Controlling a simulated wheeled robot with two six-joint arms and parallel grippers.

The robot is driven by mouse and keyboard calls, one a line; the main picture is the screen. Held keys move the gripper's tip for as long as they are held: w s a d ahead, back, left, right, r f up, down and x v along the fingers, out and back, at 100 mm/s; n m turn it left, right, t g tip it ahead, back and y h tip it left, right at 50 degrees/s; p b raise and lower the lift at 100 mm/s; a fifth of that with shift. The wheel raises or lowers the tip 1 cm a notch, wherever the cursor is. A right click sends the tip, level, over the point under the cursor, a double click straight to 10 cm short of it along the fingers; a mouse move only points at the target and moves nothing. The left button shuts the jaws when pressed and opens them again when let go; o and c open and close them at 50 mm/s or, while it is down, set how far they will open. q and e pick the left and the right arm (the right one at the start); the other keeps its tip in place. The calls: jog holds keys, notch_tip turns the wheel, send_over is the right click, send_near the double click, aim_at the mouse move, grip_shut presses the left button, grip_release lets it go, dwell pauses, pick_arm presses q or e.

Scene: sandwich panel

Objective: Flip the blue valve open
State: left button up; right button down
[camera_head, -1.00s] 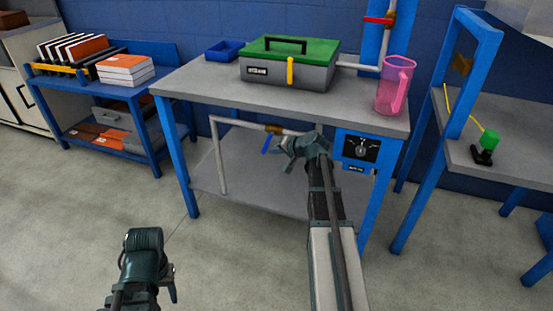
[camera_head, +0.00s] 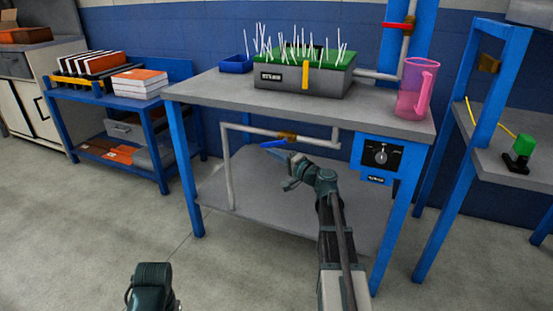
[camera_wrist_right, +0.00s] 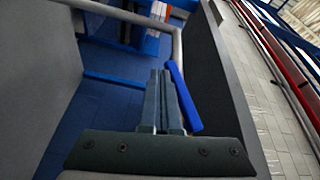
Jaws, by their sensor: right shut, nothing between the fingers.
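The blue valve handle (camera_head: 273,144) lies nearly along the grey pipe (camera_head: 250,130) under the workbench, left of the brass valve body (camera_head: 288,137). My right gripper (camera_head: 286,171) is below the pipe, close under the handle. In the right wrist view the handle (camera_wrist_right: 183,98) is a blue bar just right of my shut, empty fingers (camera_wrist_right: 160,75); I cannot tell if they touch it. My left gripper (camera_head: 151,286) is low at the bottom edge, its fingers hidden.
On the bench (camera_head: 215,90) stand a grey box (camera_head: 325,83) with a green top and white streaks rising from it, a blue tray (camera_head: 236,64) and a pink jug (camera_head: 410,95). A dial panel (camera_head: 379,154) is at the bench's right front. The lower shelf (camera_head: 262,205) is bare.

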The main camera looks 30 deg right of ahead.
jog(key=shift+w+a+r+p, duration=0.35)
jog(key=shift+w+r+p, duration=0.05)
jog(key=shift+r, duration=0.15)
dwell(0.6)
jog(key=s+d+f+b, duration=0.2)
jog(key=s+f+b, duration=0.6)
jog(key=shift+s+f, duration=0.2)
jog(key=shift+f, duration=0.1)
jog(key=shift+d, duration=0.1)
dwell(0.4)
